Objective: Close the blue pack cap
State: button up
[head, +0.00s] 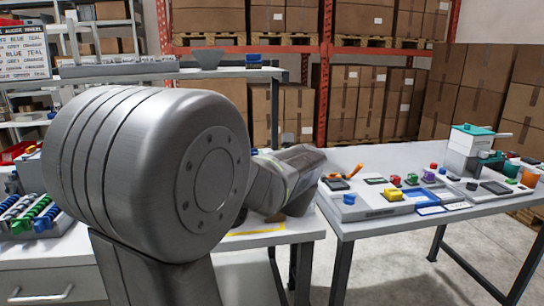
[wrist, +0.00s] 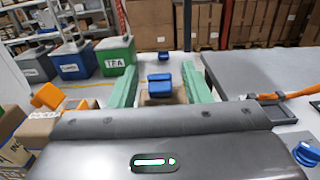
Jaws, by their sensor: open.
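In the wrist view, a blue cap (wrist: 160,85) sits on a brown pack (wrist: 158,100) between the fingers of my gripper. The cap shows an upper and a lower blue part; I cannot tell how far its lid stands open. My gripper (wrist: 160,67) is open, with one green finger on each side of the cap. A gap shows between each finger and the cap. The gripper's grey body hides the near part of the pack. In the head view my arm hides the cap and the pack.
Bins, one marked TEA (wrist: 116,58), stand at the back left. An orange part (wrist: 48,96) is close on the left. A clamp with an orange handle (wrist: 290,96) and a blue knob (wrist: 307,153) are on the right. The right table (head: 375,222) holds several devices.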

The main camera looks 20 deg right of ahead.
grip_shut()
jog(key=shift+r+p, duration=0.2)
jog(key=shift+p, duration=0.4)
jog(key=shift+r+g+y+p, duration=0.25)
jog(key=shift+g+y+p, duration=0.05)
jog(key=shift+p, duration=0.8)
jog(key=g+p, duration=0.1)
jog(key=p, duration=0.6)
jog(key=shift+w+r+g+p, duration=0.2)
jog(key=shift+r+g+p, duration=0.1)
jog(key=shift+g, duration=0.1)
jog(key=g+p, duration=0.2)
jog(key=p, duration=0.5)
jog(key=shift+w+y, duration=0.2)
jog(key=shift+y, duration=0.2)
jog(key=p, duration=0.2)
jog(key=shift+g+p, duration=0.3)
jog(key=shift+w+d+f+g+p, duration=0.1)
jog(key=shift+f+g+p, duration=0.3)
jog(key=shift+p, duration=1.1)
